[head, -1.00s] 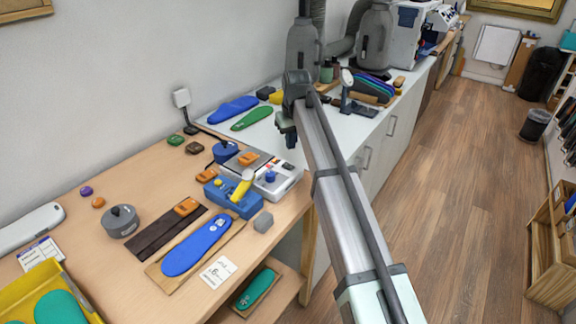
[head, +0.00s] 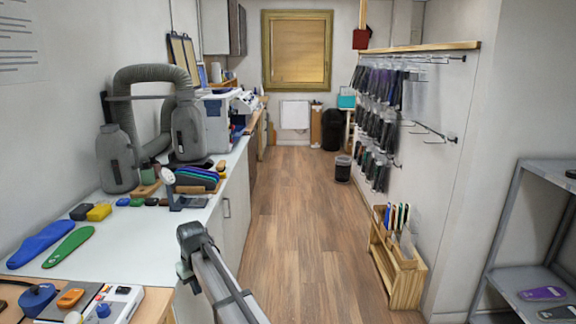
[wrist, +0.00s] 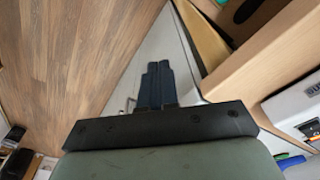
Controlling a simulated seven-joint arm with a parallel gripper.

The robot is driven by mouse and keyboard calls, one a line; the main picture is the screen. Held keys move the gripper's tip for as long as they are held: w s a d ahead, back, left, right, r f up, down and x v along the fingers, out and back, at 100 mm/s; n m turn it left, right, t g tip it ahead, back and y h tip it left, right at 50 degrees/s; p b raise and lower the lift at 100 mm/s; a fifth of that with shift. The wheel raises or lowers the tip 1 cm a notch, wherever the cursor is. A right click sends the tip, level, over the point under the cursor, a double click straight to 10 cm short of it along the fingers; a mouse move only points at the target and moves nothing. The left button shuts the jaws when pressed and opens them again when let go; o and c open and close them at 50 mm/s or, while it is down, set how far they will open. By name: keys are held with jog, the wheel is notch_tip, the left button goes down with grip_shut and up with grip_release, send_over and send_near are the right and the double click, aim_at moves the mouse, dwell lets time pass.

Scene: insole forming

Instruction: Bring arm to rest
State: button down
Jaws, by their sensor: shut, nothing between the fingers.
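My gripper (wrist: 157,84) shows in the wrist view with its dark fingers together and nothing between them. Below it in that view are the edge of a wooden bench (wrist: 235,62), a white cabinet front and the wooden floor. In the head view my arm (head: 222,285) rises from the bottom edge, beside the white counter's front edge. The fingers are hidden there behind the arm's end. The arm's end is apart from the objects on the counter.
Blue (head: 42,243) and green insoles (head: 68,246) lie on the white counter (head: 130,240) at left. A wooden rack (head: 398,262) stands at right, near a grey shelf (head: 540,278). The wooden floor (head: 300,220) between is clear.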

jog(key=s+d+f+m, duration=0.2)
jog(key=d+f, duration=0.6)
jog(key=d, duration=0.5)
jog(key=s+d+f+m, duration=0.1)
jog(key=d+f+m, duration=0.2)
jog(key=d+f, duration=0.75)
jog(key=s+d+f+m, duration=0.25)
jog(key=s+d, duration=0.35)
jog(key=d, duration=0.5)
jog(key=s+d+f+m, duration=0.1)
jog(key=s+d+f, duration=0.2)
jog(key=s+d, duration=0.55)
jog(key=s+d+f+g, duration=0.1)
jog(key=s+f+g, duration=0.2)
jog(key=s+f, duration=0.7)
jog(key=s+d+f+g, duration=0.1)
jog(key=s+f+g, duration=0.3)
jog(key=s+f, duration=0.6)
jog(key=s, duration=0.7)
jog(key=shift+s+d+f+g+h, duration=0.2)
jog(key=shift+f+g+h, duration=0.1)
jog(key=shift+f+h, duration=0.1)
